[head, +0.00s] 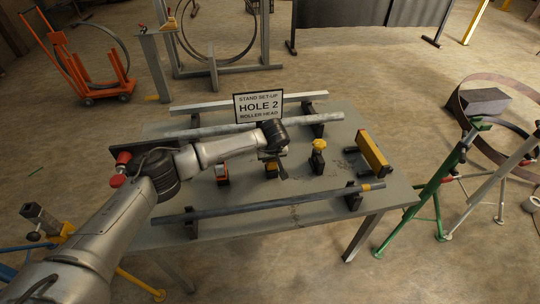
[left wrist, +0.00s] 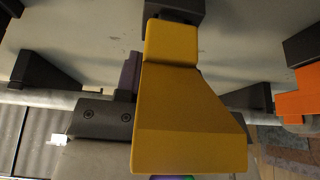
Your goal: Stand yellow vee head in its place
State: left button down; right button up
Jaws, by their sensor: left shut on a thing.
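The yellow vee head (left wrist: 190,110) fills the middle of the left wrist view, with a flared body and a narrower end beside a dark block (left wrist: 175,8). My left gripper (head: 272,155) is shut on it, low over the table; part of the gripper shows beside the yellow body in the left wrist view (left wrist: 130,75). In the head view only a small yellow-orange part (head: 272,172) shows below the gripper. I cannot tell whether the head is clear of the table. My right gripper is not in view.
A sign (head: 258,106) reads "Stand set-up, hole 2, roller head". A green stand (head: 437,185) stands right of the table.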

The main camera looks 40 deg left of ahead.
pick_arm(q)
jog(key=shift+f, duration=0.15)
jog(key=shift+c, duration=1.2)
grip_release()
jog(key=shift+o, duration=0.4)
jog(key=shift+o, duration=0.8)
